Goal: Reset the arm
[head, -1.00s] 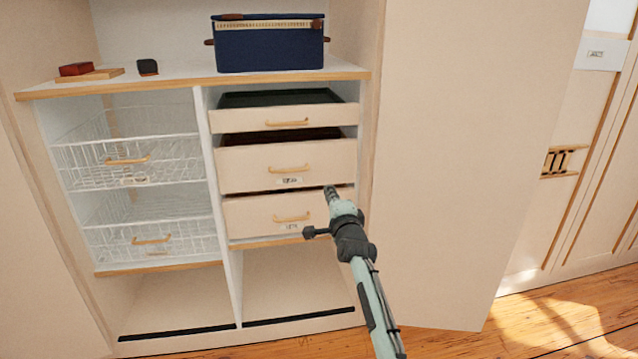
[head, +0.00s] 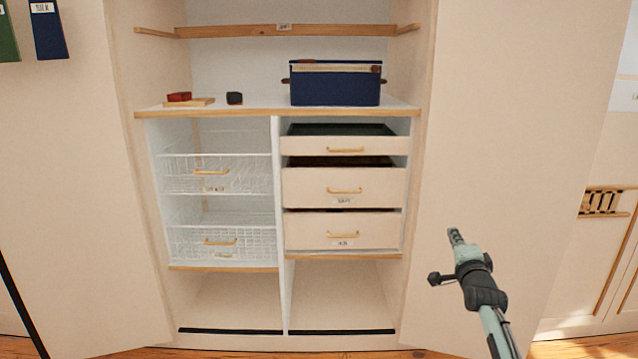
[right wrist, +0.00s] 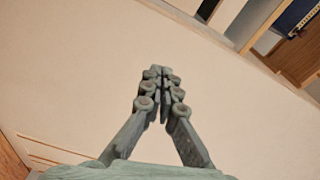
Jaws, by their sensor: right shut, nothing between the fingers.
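My right gripper (head: 455,237) is to the right of the drawers in the head view, in front of the open right wardrobe door. Its fingers are shut and empty. In the right wrist view the fingertips (right wrist: 161,72) meet, with a plain cream panel behind them. My left gripper is in neither view.
The open wardrobe holds three partly open drawers (head: 344,188), wire baskets (head: 222,175) and a blue storage box (head: 335,84) on its shelf (head: 250,110). A small dark object (head: 234,98) and a red object (head: 179,97) on a board stand left. Open doors flank it.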

